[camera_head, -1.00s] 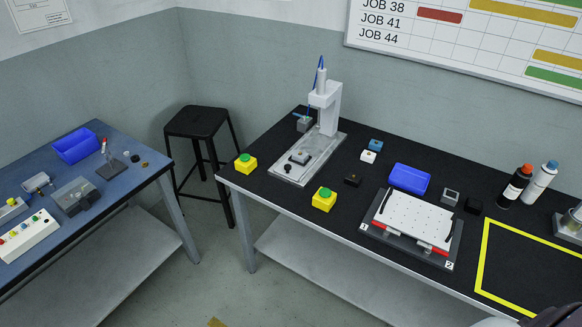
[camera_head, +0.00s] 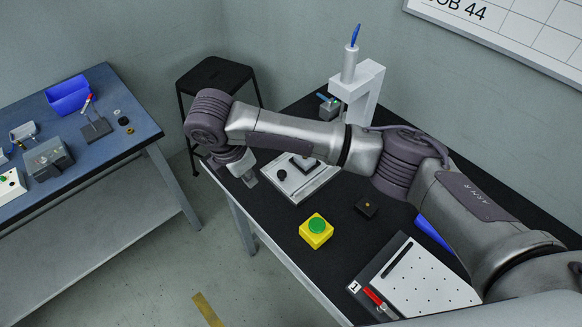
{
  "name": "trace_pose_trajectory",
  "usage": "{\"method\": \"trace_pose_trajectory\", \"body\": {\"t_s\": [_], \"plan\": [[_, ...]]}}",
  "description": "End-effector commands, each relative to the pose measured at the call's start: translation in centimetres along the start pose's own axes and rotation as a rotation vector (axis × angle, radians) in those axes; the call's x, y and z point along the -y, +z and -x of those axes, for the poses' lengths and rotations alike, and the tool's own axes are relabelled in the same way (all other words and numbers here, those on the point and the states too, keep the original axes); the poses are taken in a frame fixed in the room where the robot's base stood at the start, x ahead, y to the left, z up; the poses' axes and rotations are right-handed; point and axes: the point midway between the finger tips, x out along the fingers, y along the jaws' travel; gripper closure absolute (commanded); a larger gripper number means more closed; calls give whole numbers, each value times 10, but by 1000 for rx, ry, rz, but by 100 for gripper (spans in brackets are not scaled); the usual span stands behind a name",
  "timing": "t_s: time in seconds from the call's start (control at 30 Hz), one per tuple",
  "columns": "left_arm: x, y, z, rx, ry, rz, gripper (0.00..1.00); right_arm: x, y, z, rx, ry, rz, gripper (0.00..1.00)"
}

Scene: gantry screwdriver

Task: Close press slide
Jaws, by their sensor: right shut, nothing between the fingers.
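The press (camera_head: 367,91) is a white column on a light grey base plate (camera_head: 297,188) on the black table. The press slide (camera_head: 304,162), a small block on the base plate, sits at the front part of the plate, out from the column, partly behind my right arm. A black knob (camera_head: 282,175) stands in front of it. My right gripper (camera_head: 250,180) hangs at the front left edge of the base plate. It is shut and empty, and the arm crosses in front of the press. My left gripper is not in view.
A yellow box with a green button (camera_head: 316,231) stands in front of the press. A small black box (camera_head: 366,207) and a white perforated plate (camera_head: 425,283) lie to the right. A black stool (camera_head: 213,75) and a blue table (camera_head: 100,150) stand at the left.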

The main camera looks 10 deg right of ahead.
Motion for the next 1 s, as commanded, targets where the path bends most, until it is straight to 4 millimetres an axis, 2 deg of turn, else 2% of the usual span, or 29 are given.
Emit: {"method": "trace_pose_trajectory", "body": {"t_s": [0.07, 0.17, 0.33, 0.6, 0.8, 1.0], "plan": [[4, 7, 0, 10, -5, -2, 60, 3, 2, 1, 21, -8, 24, 100], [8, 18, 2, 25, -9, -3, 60, 4, 2, -8, 22, -13, 26, 100], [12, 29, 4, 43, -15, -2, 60, 4, 4, -39, 21, -14, 20, 100], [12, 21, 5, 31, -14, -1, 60, 4, 5, -96, 21, -11, 19, 100], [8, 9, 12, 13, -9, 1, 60, 3, 33, -102, 21, -10, 18, 100], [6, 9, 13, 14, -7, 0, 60, 3, 43, -105, 19, -8, 20, 100]]}}
